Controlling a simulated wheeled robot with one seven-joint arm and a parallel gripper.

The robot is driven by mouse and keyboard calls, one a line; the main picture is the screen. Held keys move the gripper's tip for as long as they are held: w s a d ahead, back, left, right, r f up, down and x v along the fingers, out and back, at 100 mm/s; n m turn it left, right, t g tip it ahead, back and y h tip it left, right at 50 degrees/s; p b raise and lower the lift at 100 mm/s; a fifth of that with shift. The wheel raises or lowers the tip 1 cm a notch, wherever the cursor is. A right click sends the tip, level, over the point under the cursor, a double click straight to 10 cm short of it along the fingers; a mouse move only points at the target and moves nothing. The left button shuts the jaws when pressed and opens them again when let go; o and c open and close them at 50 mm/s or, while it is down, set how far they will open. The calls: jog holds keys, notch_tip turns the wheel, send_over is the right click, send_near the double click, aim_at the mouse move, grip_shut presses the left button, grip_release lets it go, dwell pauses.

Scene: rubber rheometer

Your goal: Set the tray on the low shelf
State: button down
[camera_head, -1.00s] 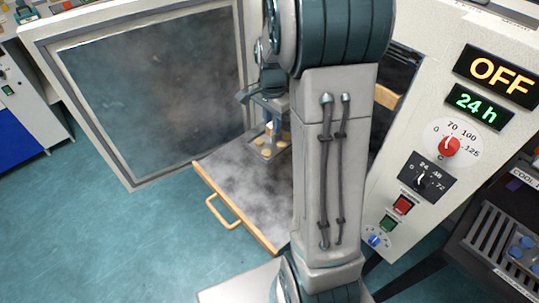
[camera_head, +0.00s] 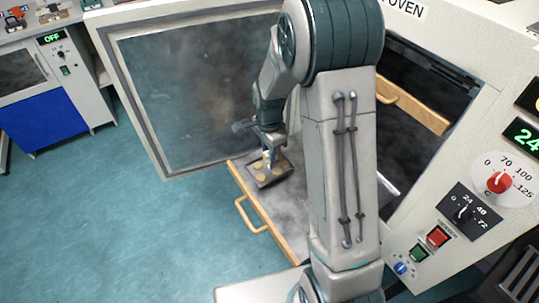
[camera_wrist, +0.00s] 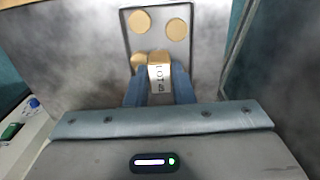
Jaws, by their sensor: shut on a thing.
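A small dark tray (camera_head: 262,182) with several tan discs is over the pulled-out low shelf (camera_head: 276,215), near its far front corner. The shelf has a grey top, a wooden front edge and a wooden handle. My gripper (camera_head: 268,152) is shut on the tray's tan tab. The tray looks about level. I cannot tell whether its underside touches the shelf. My gripper and the tab hide its near part.
The oven's glazed door (camera_head: 190,90) stands open beside the shelf. A wooden-fronted upper shelf (camera_head: 412,104) is inside the oven. The control panel (camera_head: 470,210) is at the right. Open floor (camera_head: 150,240) lies at the left.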

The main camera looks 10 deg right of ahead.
jog(key=shift+f, duration=1.15)
jog(key=shift+f, duration=0.25)
jog(key=c, duration=1.3)
grip_release()
jog(key=shift+r, duration=0.1)
jog(key=shift+o, duration=0.2)
jog(key=shift+r, duration=0.1)
